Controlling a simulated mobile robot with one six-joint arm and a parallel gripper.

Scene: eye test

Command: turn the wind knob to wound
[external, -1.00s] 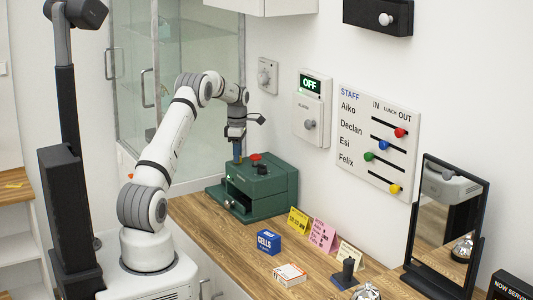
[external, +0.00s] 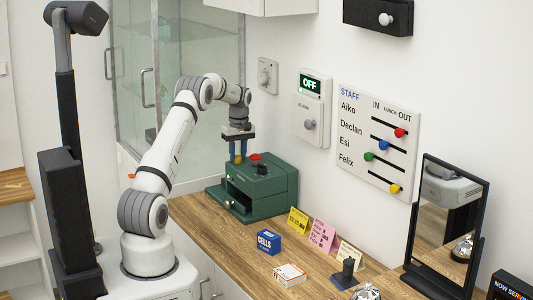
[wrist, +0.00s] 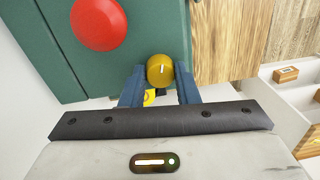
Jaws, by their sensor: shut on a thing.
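The gold wind knob (wrist: 160,69) sits near the edge of the top of the green box (wrist: 130,52). A short white mark on its face points up in the wrist view. My gripper (wrist: 160,80) has its two blue fingers on either side of the knob, shut on it. I cannot read any wound label. A small yellow marking (wrist: 148,97) shows partly between the fingers.
A red button (wrist: 99,24) is close to the knob, and a black knob (external: 261,169) stands on the same box top. Blue cells box (external: 268,242), cards and a mirror (external: 440,215) stand further along the wooden counter (external: 205,217). The wall is close behind.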

